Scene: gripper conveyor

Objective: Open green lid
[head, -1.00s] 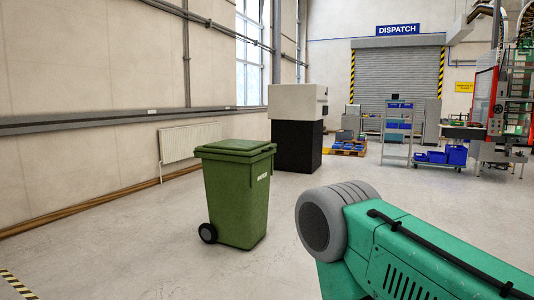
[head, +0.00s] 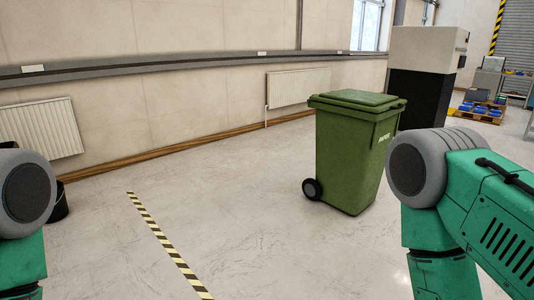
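A green wheeled bin (head: 350,160) stands upright on the floor, right of the middle in the head view. Its green lid (head: 358,100) lies shut on top. One black wheel (head: 312,189) shows at its lower left, and pale lettering is on its right-hand face. My green and grey arm links show at the left edge and at the right, the right one beside the bin in the picture. Neither of my grippers is in the frame.
A yellow and black floor stripe (head: 166,245) runs left of the bin. Radiators (head: 298,87) hang on the wall behind. A black cabinet with a white top (head: 426,48) stands behind the bin. A dark bucket (head: 60,202) is partly hidden at left. The floor between is clear.

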